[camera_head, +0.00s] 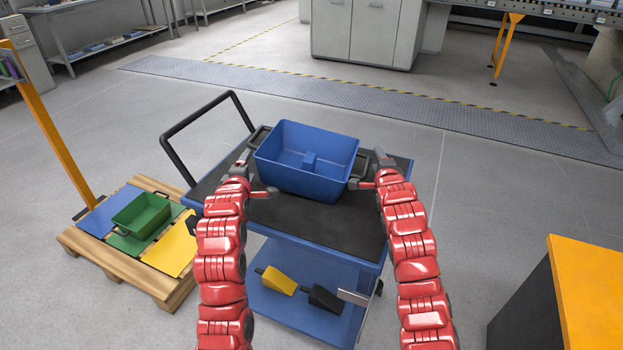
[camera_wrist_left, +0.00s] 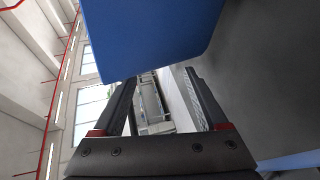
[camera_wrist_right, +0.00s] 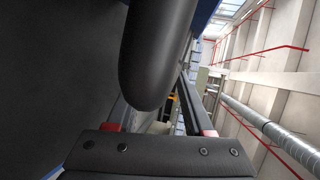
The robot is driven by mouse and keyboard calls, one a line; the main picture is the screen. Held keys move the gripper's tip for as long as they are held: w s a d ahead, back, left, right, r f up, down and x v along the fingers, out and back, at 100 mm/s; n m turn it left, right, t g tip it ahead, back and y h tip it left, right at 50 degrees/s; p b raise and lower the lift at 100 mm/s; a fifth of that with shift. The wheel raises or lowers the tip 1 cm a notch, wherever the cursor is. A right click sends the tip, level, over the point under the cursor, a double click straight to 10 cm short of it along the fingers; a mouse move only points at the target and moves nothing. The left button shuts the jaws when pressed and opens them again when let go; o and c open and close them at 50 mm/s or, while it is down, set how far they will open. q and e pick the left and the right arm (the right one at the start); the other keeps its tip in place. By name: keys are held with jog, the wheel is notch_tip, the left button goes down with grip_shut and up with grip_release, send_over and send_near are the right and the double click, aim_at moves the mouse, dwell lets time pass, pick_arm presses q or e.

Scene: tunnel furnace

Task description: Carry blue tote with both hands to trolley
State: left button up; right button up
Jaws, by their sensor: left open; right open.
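The blue tote (camera_head: 308,180) sits upright and empty on the black top of the blue trolley (camera_head: 335,232), toward its far edge. It has dark handles on its left (camera_head: 258,136) and right (camera_head: 361,166) sides. My left gripper (camera_head: 258,172) is open beside the tote's left side; in the left wrist view the blue tote wall (camera_wrist_left: 150,35) is close to its empty fingers. My right gripper (camera_head: 368,170) is open at the tote's right side. In the right wrist view a dark rounded handle (camera_wrist_right: 155,55) lies in front of its fingers; contact is unclear.
The trolley's black push bar (camera_head: 205,115) rises at left. A wooden pallet (camera_head: 115,262) with a green tote (camera_head: 141,216) stands left. A yellow-topped block (camera_head: 590,290) is at right.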

pick_arm(q)
jog(key=v, duration=0.5)
jog(key=shift+s+r, duration=0.25)
jog(key=shift+s, duration=0.05)
jog(key=shift+v, duration=0.8)
jog(key=shift+f, duration=0.1)
pick_arm(e)
jog(key=o, duration=0.4)
jog(key=shift+s, duration=0.1)
jog(key=v, duration=1.2)
jog(key=shift+r, duration=0.1)
